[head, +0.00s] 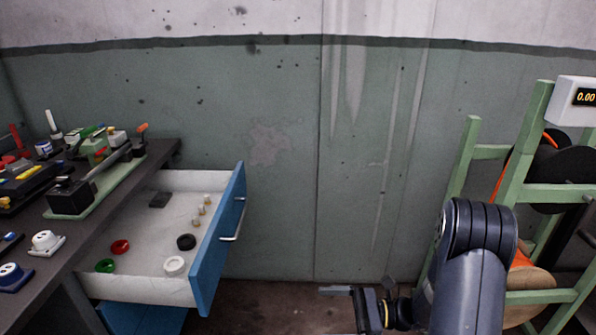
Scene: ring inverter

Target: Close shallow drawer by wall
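The shallow drawer (207,262) is pulled far out from under the dark workbench (60,235) on the left, near the wall. It has a blue front, pale inside walls and a silver bar handle (234,224) on its outer face. My gripper (362,290) is low in the picture, right of the drawer front and clear of it by a wide gap. It touches nothing that I can see. Its fingers are small and partly cut off by the frame edge, so I cannot tell whether they are open.
The drawer holds a red ring (120,247), a green ring (105,266), a black ring (186,242), a white ring (174,265) and small pieces. A green frame (470,150) with spools stands right. Floor (270,300) between drawer and gripper is clear.

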